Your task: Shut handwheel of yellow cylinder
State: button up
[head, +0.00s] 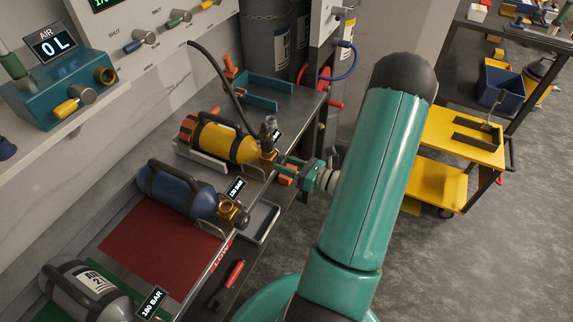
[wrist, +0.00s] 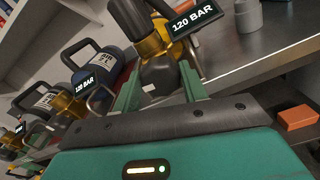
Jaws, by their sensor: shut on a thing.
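The yellow cylinder (head: 222,143) lies on its side on the bench in the head view, with a black carrying handle and a brass valve (head: 268,157) at its right end. In the wrist view the brass valve (wrist: 152,45) carries a black handwheel (wrist: 163,76) and a display reading 120 BAR. My gripper (head: 284,162) reaches the valve end from the right. In the wrist view my gripper (wrist: 160,82) has one green finger on each side of the handwheel and is shut on it. The handwheel is mostly hidden in the head view.
A blue cylinder (head: 178,190) and a grey cylinder (head: 85,292) lie nearer on the bench. A black hose (head: 222,85) runs to the yellow cylinder's valve. A metal tray (head: 262,222) sits near the bench edge. A yellow cart (head: 450,140) stands right.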

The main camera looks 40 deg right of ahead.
jog(key=m, duration=0.4)
jog(key=shift+d+m, duration=0.1)
jog(key=shift+m, duration=0.3)
jog(key=m, duration=0.3)
jog(key=shift+f+m, duration=0.1)
jog(key=shift+m, duration=0.2)
jog(key=m, duration=0.4)
jog(key=shift+m, duration=0.3)
jog(key=shift+f+m, duration=0.1)
jog(key=shift+m, duration=1.8)
jog(key=o, duration=1)
jog(key=v, duration=1.3)
jog(key=shift+s, duration=0.4)
